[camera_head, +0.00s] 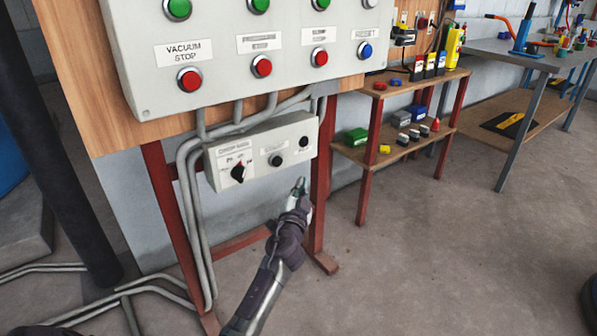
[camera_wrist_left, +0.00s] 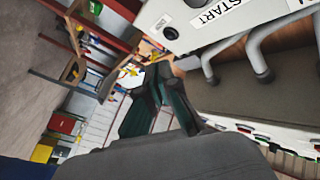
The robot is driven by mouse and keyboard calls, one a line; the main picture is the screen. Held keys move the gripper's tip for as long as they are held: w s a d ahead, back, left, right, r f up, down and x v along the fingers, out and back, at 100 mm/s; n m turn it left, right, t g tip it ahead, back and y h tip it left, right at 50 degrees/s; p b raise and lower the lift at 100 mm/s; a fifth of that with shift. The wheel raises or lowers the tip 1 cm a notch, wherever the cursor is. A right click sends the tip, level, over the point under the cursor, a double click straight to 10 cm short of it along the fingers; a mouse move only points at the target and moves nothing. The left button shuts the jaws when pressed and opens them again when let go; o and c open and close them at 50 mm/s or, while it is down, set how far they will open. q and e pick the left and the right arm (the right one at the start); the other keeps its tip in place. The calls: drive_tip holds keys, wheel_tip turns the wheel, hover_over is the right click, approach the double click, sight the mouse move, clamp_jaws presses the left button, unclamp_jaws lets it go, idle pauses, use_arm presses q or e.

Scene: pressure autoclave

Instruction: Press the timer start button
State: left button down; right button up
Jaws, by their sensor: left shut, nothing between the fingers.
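A small grey control box (camera_head: 222,163) hangs below the large panel. It carries a black rotary knob (camera_head: 238,172), a dark round button (camera_head: 275,160) in the middle and a black round part (camera_head: 304,142) near its right end. The middle label is blurred in the head view. In the left wrist view the box (camera_wrist_left: 190,38) is at the top, with a START label (camera_wrist_left: 216,14) and a black round part (camera_wrist_left: 170,33) near its end. My left gripper (camera_head: 299,186) is shut and empty, just below the box's right end. Its dark fingers (camera_wrist_left: 150,100) appear apart from the box.
The large panel (camera_head: 150,80) above has green, red and blue buttons. Grey conduits (camera_head: 190,200) run down its left side, and a red frame leg (camera_head: 318,210) stands behind my left arm. A wooden shelf (camera_head: 375,152) with small items stands at right. The floor in front is clear.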

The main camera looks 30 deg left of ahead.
sight(277, 162)
use_arm(q)
drive_tip(key=shift+w+r, duration=0.1)
drive_tip(key=shift+r, duration=0.25)
use_arm(e)
drive_tip(key=shift+s+d+r, duration=0.1)
drive_tip(key=shift+r, duration=0.1)
use_arm(q)
drive_tip(key=w+a+b, duration=0.1)
drive_tip(key=w+a, duration=0.2)
drive_tip(key=a, duration=0.5)
drive_tip(key=shift+w, duration=0.2)
use_arm(e)
drive_tip(key=shift+w+a+r+t+y, duration=0.15)
drive_tip(key=shift+w+a+r+t, duration=0.1)
drive_tip(key=shift+w+r+t, duration=0.4)
drive_tip(key=shift+w+a+r+t+y, duration=0.2)
drive_tip(key=shift+w+a+r+t, duration=0.15)
drive_tip(key=shift+w, duration=0.45)
drive_tip(key=shift+w+a+r+t+y, duration=0.15)
drive_tip(key=shift+w+a+r+t, duration=0.05)
drive_tip(key=shift+w+r+t, duration=0.4)
drive_tip(key=shift+w, duration=0.1)
use_arm(q)
drive_tip(key=shift+w+a, duration=0.15)
drive_tip(key=shift+a, duration=0.25)
use_arm(e)
drive_tip(key=shift+w+a+r+t, duration=0.35)
drive_tip(key=shift+w+r+t, duration=0.15)
drive_tip(key=shift+r, duration=0.15)
